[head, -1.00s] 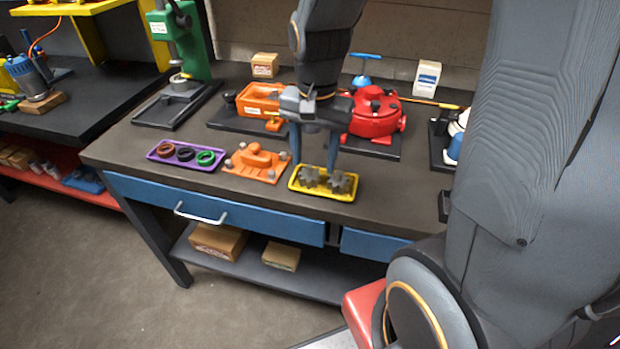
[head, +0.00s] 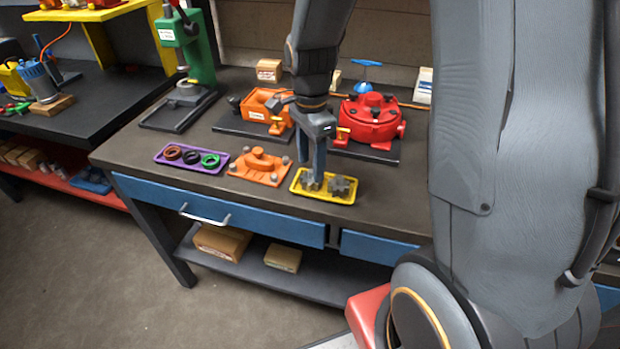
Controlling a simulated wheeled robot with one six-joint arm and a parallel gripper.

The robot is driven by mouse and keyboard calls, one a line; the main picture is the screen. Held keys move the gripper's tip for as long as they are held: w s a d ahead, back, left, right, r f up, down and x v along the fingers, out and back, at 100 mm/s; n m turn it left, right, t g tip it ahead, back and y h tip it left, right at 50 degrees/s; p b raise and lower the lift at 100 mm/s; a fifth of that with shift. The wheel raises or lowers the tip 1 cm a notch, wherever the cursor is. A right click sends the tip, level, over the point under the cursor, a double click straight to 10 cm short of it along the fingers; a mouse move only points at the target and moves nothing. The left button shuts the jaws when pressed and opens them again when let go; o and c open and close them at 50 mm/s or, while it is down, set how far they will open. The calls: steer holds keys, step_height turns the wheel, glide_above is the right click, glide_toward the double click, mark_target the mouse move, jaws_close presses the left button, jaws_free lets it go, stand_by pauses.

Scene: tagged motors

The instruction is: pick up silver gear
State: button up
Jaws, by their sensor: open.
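Two dark grey gears lie in a yellow tray (head: 325,197) near the front edge of the workbench. The left gear (head: 309,183) is partly hidden by my gripper. The right gear (head: 342,187) shows clear of it. Neither gear stands out as more silver in this view. My gripper (head: 314,178) points down, with its fingertips at the left gear. Its jaws are open, and I cannot tell whether the fingers touch the gear.
An orange part (head: 259,166) sits just left of the yellow tray, and a purple tray (head: 163,160) with rings is further left. A red round housing (head: 370,120) and an orange housing (head: 262,104) stand behind. The bench front right of the tray is clear.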

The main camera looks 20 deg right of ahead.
mark_target(311, 170)
steer(key=shift+f+p, duration=0.4)
steer(key=shift+f, duration=1.3)
steer(key=c, duration=1)
steer(key=shift+r, duration=0.1)
